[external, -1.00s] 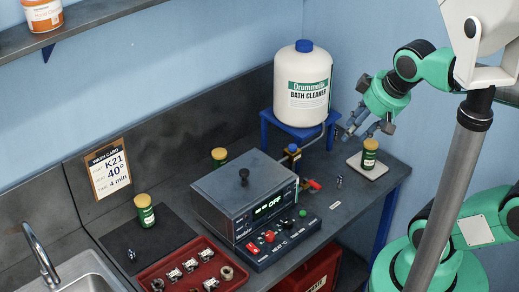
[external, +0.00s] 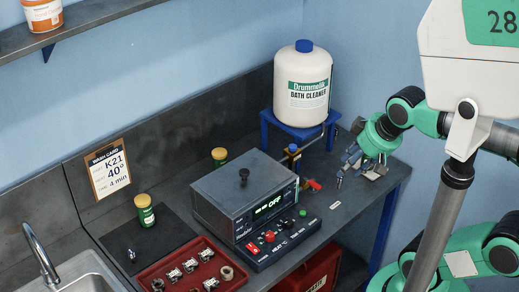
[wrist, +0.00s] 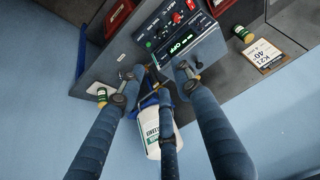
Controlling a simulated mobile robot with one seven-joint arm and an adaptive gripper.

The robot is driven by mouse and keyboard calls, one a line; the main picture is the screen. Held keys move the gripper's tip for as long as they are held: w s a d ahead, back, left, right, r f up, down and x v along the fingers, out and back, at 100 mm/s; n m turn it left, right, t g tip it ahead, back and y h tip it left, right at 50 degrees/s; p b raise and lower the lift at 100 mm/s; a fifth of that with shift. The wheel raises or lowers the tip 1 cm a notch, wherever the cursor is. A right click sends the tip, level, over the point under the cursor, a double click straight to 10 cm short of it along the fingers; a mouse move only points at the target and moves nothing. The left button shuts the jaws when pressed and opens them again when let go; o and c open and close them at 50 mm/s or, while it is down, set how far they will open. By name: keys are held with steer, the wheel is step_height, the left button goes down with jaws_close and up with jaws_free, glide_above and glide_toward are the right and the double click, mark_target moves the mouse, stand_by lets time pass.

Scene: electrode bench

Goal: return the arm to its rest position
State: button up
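My arm reaches in from the right, with green and white joints. In the external view my gripper (external: 347,166) hangs over the right end of the bench, in front of the bath cleaner drum (external: 303,85), fingers pointing down and left. In the wrist view my gripper's (wrist: 150,85) blue-grey fingers are spread apart with nothing held between them. A green jar with a yellow lid (wrist: 101,94) shows beside the left finger in the wrist view. In the external view my gripper hides that jar and most of its pale pad.
The grey bath unit (external: 243,196) with its OFF display stands mid-bench. The drum sits on a blue stand (external: 291,125). Another green jar (external: 145,211) stands on a dark mat, near a red tray (external: 180,258) of small parts. A sink (external: 85,276) is at lower left.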

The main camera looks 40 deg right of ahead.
steer(key=shift+f+b, duration=1.25)
steer(key=shift+f, duration=0.55)
steer(key=shift+o, duration=0.5)
steer(key=o, duration=1.6)
steer(key=w+d+r+m+g+p, duration=0.1)
steer(key=w+d+m+g+p, duration=0.1)
steer(key=w+d+m+p, duration=0.45)
steer(key=w+d+r+m+g+p, duration=0.1)
steer(key=w+d+m+p, duration=0.2)
steer(key=w+d, duration=0.6)
steer(key=w+d+f+m+g+p, duration=0.1)
steer(key=w+d+f+m+p, duration=0.1)
steer(key=w+d+f, duration=0.1)
steer(key=w+d+f+m+p, duration=0.3)
steer(key=d+f, duration=0.3)
steer(key=d, duration=0.1)
steer(key=w+d+f+m+g+p, duration=0.1)
steer(key=w+d+f+m+p, duration=0.1)
steer(key=d+f+m+p, duration=0.1)
steer(key=shift+w+d+f+m+g, duration=0.2)
steer(key=shift+d+f, duration=0.2)
steer(key=shift+d, duration=0.25)
steer(key=shift+w+d+f+m+g, duration=0.1)
steer(key=shift+w+d+f, duration=0.1)
steer(key=shift+d+f, duration=0.35)
